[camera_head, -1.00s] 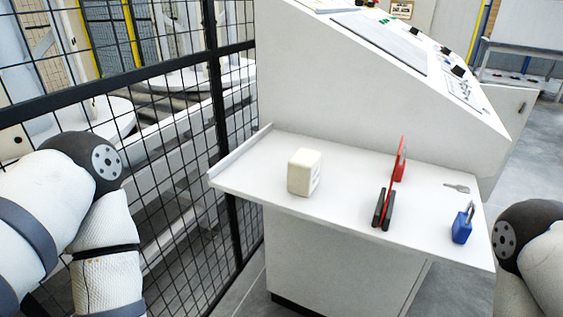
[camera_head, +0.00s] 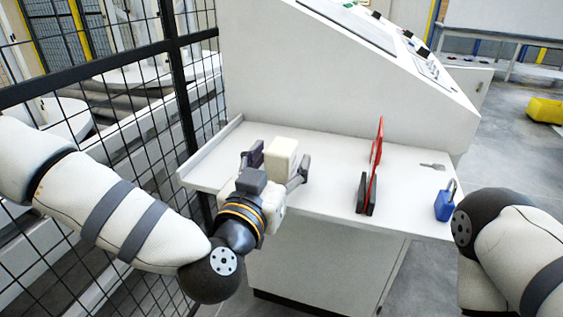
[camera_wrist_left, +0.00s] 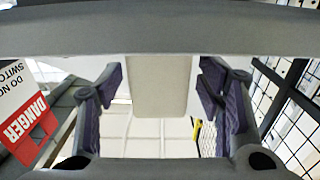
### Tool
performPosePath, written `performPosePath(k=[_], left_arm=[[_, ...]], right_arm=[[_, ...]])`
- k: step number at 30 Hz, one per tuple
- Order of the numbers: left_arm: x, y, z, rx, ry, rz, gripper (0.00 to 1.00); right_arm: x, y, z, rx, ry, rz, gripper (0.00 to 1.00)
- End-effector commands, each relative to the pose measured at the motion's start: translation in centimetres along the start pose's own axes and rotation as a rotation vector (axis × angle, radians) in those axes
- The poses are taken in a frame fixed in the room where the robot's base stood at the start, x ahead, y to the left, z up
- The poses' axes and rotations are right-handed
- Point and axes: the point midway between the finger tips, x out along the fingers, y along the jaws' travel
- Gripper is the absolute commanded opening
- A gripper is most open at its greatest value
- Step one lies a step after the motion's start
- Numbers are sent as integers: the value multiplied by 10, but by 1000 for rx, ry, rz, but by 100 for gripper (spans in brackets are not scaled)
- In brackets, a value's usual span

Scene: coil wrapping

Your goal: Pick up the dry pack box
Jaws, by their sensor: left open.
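The dry pack box (camera_head: 281,156) is a small cream-white block standing on the white shelf (camera_head: 330,212) of the console. My left gripper (camera_head: 277,164) is open at the box, with one dark finger on each side of it in the head view. In the left wrist view the pale box (camera_wrist_left: 160,85) shows between the two spread fingers of the left gripper (camera_wrist_left: 162,92), with a gap visible on each side. The near lower part of the box is hidden by the gripper in the head view. My right gripper is not in view; only part of my right arm shows.
A red tag and a black-and-red hasp (camera_head: 367,190) stand upright on the shelf right of the box. A blue padlock (camera_head: 445,203) and a small key (camera_head: 432,166) lie farther right. A black mesh fence (camera_head: 130,130) runs close on the left.

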Motion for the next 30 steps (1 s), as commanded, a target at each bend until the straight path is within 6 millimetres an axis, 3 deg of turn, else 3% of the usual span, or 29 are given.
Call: performPosePath(k=[3, 9, 15, 17, 25, 30], left_arm=[[11, 0, 2, 0, -4, 1, 61], [12, 1, 1, 0, -3, 1, 61], [11, 1, 1, 0, -3, 2, 16], [11, 1, 2, 0, -3, 2, 6], [11, 1, -3, 0, -1, 2, 6], [11, 1, -47, 4, 13, 2, 6]], right_arm=[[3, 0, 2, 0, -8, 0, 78], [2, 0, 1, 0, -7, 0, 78], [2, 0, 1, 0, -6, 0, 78], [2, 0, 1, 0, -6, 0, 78], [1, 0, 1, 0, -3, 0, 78], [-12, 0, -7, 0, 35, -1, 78]])
